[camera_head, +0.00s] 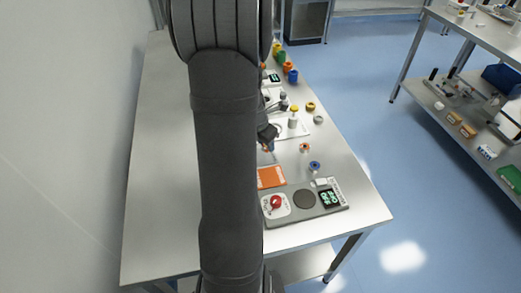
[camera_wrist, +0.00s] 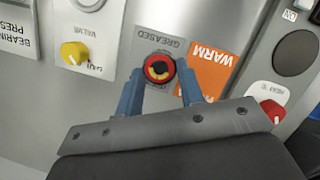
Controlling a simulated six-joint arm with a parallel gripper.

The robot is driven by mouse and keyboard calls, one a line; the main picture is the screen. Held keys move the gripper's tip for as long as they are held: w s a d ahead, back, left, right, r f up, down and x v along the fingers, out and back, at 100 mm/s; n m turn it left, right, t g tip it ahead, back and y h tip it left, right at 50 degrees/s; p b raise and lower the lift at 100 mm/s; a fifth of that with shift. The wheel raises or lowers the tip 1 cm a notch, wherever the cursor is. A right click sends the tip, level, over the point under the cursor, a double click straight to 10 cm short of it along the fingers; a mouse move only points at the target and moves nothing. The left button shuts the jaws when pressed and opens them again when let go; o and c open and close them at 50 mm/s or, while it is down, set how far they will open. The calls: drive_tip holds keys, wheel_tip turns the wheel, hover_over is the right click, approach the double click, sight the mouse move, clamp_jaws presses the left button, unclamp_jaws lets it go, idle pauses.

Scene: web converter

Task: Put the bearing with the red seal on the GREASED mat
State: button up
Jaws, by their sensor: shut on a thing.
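The bearing appears over the lower part of the grey GREASED mat (camera_wrist: 151,41), close to the orange WARM mat (camera_wrist: 213,65). Whether it touches the mat cannot be told. In the head view my arm hides the GREASED mat and most of the gripper; the WARM mat (camera_head: 271,177) shows beside the arm.
A panel with a red knob (camera_head: 276,202), dark disc (camera_head: 304,198) and green display (camera_head: 329,198) lies at the near end. An orange-ringed part (camera_head: 305,148) and a blue part (camera_head: 315,166) stand to the right. The yellow valve knob (camera_wrist: 74,53) is left of the mat.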

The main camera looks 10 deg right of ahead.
drive_tip(key=shift+w+a+f, duration=0.65)
drive_tip(key=shift+w+f, duration=0.1)
drive_tip(key=shift+f, duration=1.85)
drive_tip(key=shift+f, duration=0.1)
drive_tip(key=o, duration=1)
drive_tip(key=v, duration=1.2)
